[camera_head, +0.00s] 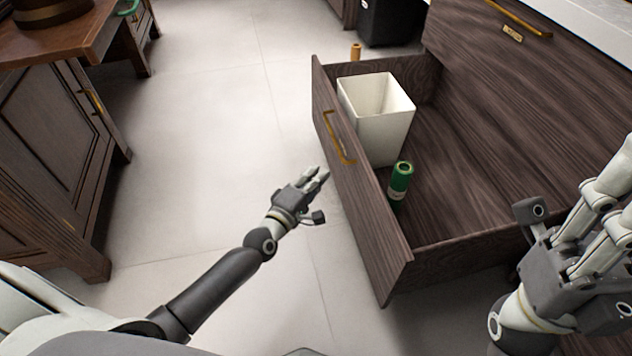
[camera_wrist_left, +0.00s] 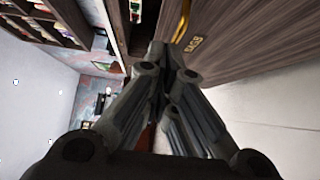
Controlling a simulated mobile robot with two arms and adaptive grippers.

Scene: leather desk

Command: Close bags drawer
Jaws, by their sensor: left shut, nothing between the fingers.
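The dark wood bags drawer (camera_head: 365,205) is pulled well out of its cabinet in the head view. Its outer front has a brass handle (camera_head: 338,138). In the left wrist view the drawer front (camera_wrist_left: 250,40) carries a label reading BAGS (camera_wrist_left: 193,43), with the brass handle (camera_wrist_left: 183,18) beside it. My left gripper (camera_head: 321,174) is shut and empty, just outside the drawer front and below the handle. Its fingertips point toward the front; I cannot tell whether they touch it. My right gripper (camera_head: 610,205) is at the right edge, with its fingertips partly cut off.
A white bin (camera_head: 385,135) and a green roll (camera_head: 400,180) stand inside the drawer. Another closed drawer front (camera_head: 545,75) is above it. An orange-brown cylinder (camera_head: 355,52) shows past the drawer's far side. A wooden desk (camera_head: 60,150) stands at left. The floor between is clear.

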